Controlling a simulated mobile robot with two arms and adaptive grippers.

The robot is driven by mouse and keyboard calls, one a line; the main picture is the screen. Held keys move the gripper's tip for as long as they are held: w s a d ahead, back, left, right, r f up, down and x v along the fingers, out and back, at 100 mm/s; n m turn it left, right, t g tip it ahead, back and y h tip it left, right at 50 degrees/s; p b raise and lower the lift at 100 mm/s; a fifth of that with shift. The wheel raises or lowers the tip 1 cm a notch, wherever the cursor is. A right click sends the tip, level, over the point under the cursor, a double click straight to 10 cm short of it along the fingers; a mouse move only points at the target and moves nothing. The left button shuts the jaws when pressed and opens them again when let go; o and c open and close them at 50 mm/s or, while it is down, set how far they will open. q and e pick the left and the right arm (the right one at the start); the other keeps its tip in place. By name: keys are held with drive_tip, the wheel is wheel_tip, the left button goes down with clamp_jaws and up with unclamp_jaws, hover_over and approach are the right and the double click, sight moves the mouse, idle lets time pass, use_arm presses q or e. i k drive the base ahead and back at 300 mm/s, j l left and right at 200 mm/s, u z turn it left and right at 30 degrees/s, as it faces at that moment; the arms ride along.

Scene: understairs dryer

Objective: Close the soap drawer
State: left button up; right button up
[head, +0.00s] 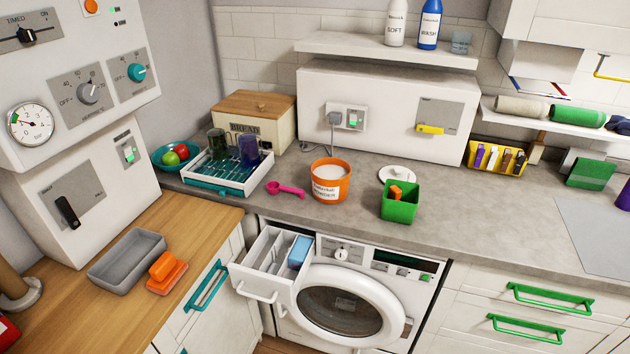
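The soap drawer (262,267) is a white drawer at the upper left of the white washing machine (345,285). It is pulled out toward the front left, with a white handle on its front. Its inside shows several compartments, with a blue block-shaped thing (299,251) at the right side. The machine's round door (347,303) sits to the right of and below the drawer and looks shut. Neither of my grippers is in view.
An orange powder tub (331,186), a pink scoop (285,189) and a green box (400,203) stand on the grey counter above the machine. A wooden counter (165,235) with a teal cabinet handle (206,287) lies left of the drawer. Space above the drawer is clear.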

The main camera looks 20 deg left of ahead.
sight(276, 266)
drive_tip(key=u, duration=1.05)
